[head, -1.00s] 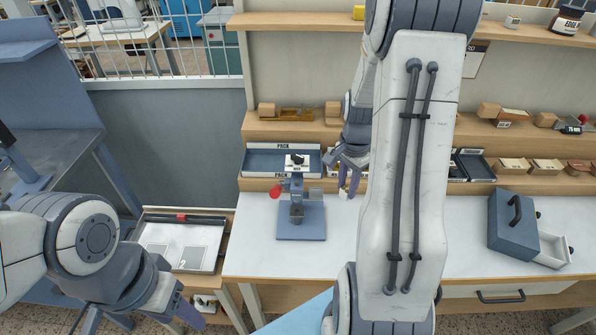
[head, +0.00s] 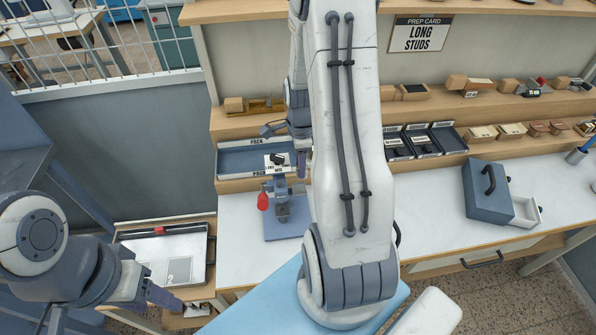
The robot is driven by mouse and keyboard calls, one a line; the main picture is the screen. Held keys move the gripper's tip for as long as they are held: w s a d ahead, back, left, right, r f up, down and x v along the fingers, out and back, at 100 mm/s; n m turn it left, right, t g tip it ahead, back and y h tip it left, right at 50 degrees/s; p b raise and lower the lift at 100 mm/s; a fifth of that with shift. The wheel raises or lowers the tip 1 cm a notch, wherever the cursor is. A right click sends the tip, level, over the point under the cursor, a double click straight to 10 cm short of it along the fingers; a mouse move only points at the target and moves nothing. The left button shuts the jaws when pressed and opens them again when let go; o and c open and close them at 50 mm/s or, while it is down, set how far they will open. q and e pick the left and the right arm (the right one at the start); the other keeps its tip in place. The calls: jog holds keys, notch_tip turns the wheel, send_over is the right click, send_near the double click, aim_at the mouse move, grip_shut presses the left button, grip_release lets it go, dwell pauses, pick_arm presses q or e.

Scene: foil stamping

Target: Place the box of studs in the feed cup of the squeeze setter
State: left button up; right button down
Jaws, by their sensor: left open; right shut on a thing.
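The squeeze setter (head: 282,200) is a small blue-grey press with a red knob, standing on the white bench. A white labelled part with a dark top is at its upper end; I cannot make out a feed cup. My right gripper (head: 302,164) is just right of the setter's upper part, fingers down, partly hidden behind my own arm. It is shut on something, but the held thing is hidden. I cannot identify the box of studs clearly. My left gripper (head: 163,299) is open at lower left, away from the setter, near a low tray.
A prep card (head: 420,34) on the back wall reads "LONG STUDS". A blue-grey PACK tray (head: 235,146) lies behind the setter. Black compartment trays (head: 424,143) and several small boxes sit on shelves at right. A blue drawer box (head: 484,194) stands on the right bench.

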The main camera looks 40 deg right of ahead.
jog(key=shift+w+a+f, duration=0.2)
jog(key=shift+a, duration=0.05)
jog(key=shift+f, duration=0.3)
notch_tip(320, 180, down, 3)
jog(key=shift+f+p, duration=0.1)
jog(key=shift+p, duration=0.55)
jog(key=shift+f, duration=0.1)
jog(key=shift+f, duration=0.1)
jog(key=shift+f+b, duration=0.5)
jog(key=shift+f, duration=0.05)
jog(key=c, duration=0.6)
grip_release()
